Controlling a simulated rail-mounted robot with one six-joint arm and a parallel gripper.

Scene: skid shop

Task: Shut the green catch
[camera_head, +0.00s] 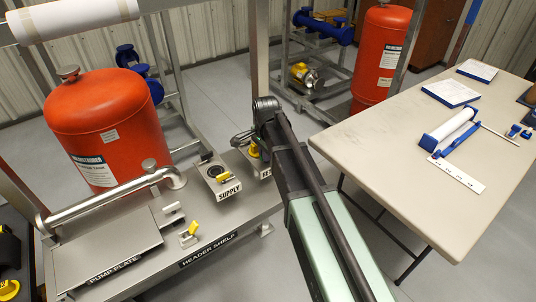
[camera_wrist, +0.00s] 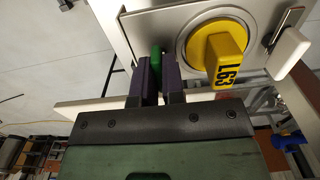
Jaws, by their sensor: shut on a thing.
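The green catch (camera_wrist: 156,52) shows in the wrist view as a narrow green piece at the side of a grey box. My gripper (camera_wrist: 157,66) has its two dark fingers on either side of the catch and is shut on it. Only the catch's rounded upper part shows; the fingers hide the rest, so I cannot tell its exact position. In the head view, my gripper (camera_head: 245,138) is at the right-hand box on the header shelf. The catch cannot be made out there.
Beside the catch is a yellow knob marked L63 (camera_wrist: 218,50), with a white-ended lever (camera_wrist: 288,48) to its right. The header shelf (camera_head: 235,225) also carries the SUPPLY box (camera_head: 222,180). A red tank (camera_head: 105,120) stands behind; a table (camera_head: 385,150) stands at right.

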